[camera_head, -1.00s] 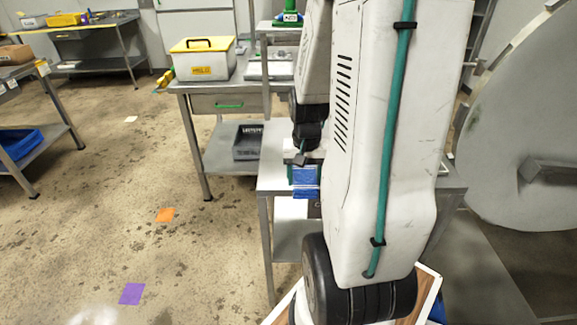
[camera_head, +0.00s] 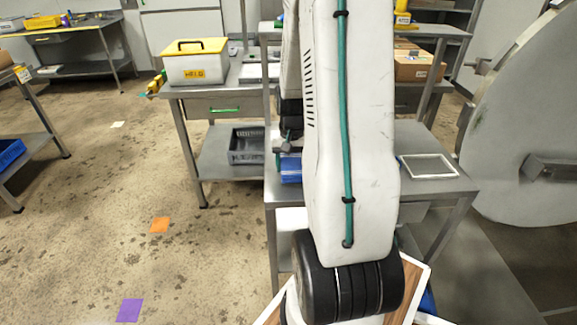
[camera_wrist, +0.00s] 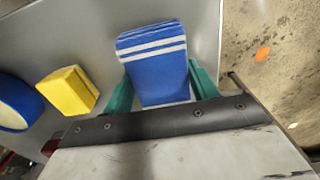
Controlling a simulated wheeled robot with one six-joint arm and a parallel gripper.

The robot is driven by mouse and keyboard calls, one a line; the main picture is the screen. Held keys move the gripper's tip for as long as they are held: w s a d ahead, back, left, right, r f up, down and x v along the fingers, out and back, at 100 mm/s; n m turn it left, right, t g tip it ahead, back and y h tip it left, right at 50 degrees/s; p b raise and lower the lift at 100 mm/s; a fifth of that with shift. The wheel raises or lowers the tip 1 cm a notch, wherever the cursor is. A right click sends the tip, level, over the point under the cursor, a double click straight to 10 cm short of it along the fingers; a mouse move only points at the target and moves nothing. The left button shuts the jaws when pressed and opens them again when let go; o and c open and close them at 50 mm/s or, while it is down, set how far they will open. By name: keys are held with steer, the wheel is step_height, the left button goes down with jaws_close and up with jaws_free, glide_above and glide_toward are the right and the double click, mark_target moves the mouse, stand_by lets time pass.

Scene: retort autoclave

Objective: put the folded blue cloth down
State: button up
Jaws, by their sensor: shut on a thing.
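The folded blue cloth (camera_wrist: 157,72) has white stripes near one end. It is held between the teal fingers of my gripper (camera_wrist: 160,85) in the wrist view. In the head view the cloth (camera_head: 291,169) shows low beside my arm, over the left part of the near metal table (camera_head: 440,185). My gripper (camera_head: 284,160) is partly hidden behind my arm there. I cannot tell whether the cloth touches the table top.
In the wrist view a yellow block (camera_wrist: 68,90) and a round blue item (camera_wrist: 14,103) lie on the grey surface beside the cloth. A white-rimmed frame (camera_head: 429,166) lies on the table's right. A yellow-lidded box (camera_head: 194,62) stands on the table behind.

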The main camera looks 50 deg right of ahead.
mark_target(291, 164)
steer(key=shift+d+f, duration=0.1)
steer(key=shift+f, duration=0.5)
steer(key=shift+f, duration=0.1)
steer(key=o, duration=0.9)
step_height(291, 164, up, 12)
steer(key=s+a+r+n, duration=0.1)
steer(key=a+r+n, duration=0.1)
steer(key=a+r, duration=0.45)
steer(key=a+r+n, duration=0.3)
steer(key=a, duration=0.7)
steer(key=s+a+r+n, duration=0.1)
steer(key=s+a, duration=0.3)
steer(key=s+a+r+n, duration=0.1)
steer(key=s+a+n, duration=0.1)
steer(key=a, duration=0.3)
steer(key=s+a+r+n+t, duration=0.1)
steer(key=s+a+n, duration=0.1)
steer(key=s+a, duration=0.3)
steer(key=shift+s, duration=0.3)
